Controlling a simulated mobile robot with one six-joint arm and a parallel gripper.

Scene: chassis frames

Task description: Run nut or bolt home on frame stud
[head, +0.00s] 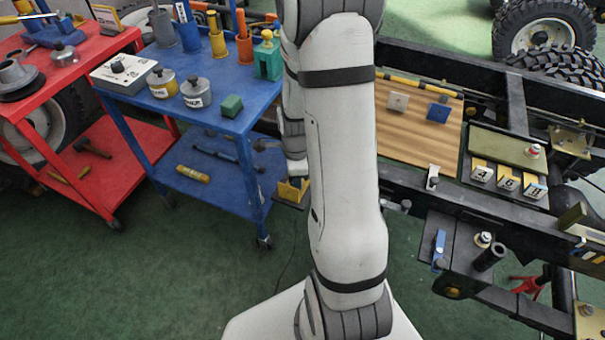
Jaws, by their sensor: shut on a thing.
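The dark chassis frame (465,210) fills the right side of the head view. A stud-like fitting with a pale metal top (484,239) stands on a frame bracket at the lower right. Another small fitting with a red and white top (534,150) stands on the olive plate (490,144). I cannot tell whether either carries a nut. My own white arm crosses the middle of the view and folds down behind itself.
A wooden board (415,145) bears a white square piece (397,102) and a blue one (437,113). Lettered blocks (508,181) sit beside it. A black tube (489,257) rises from the bracket. A blue cart (225,125) and red cart (75,72) stand left. Green floor is clear below them.

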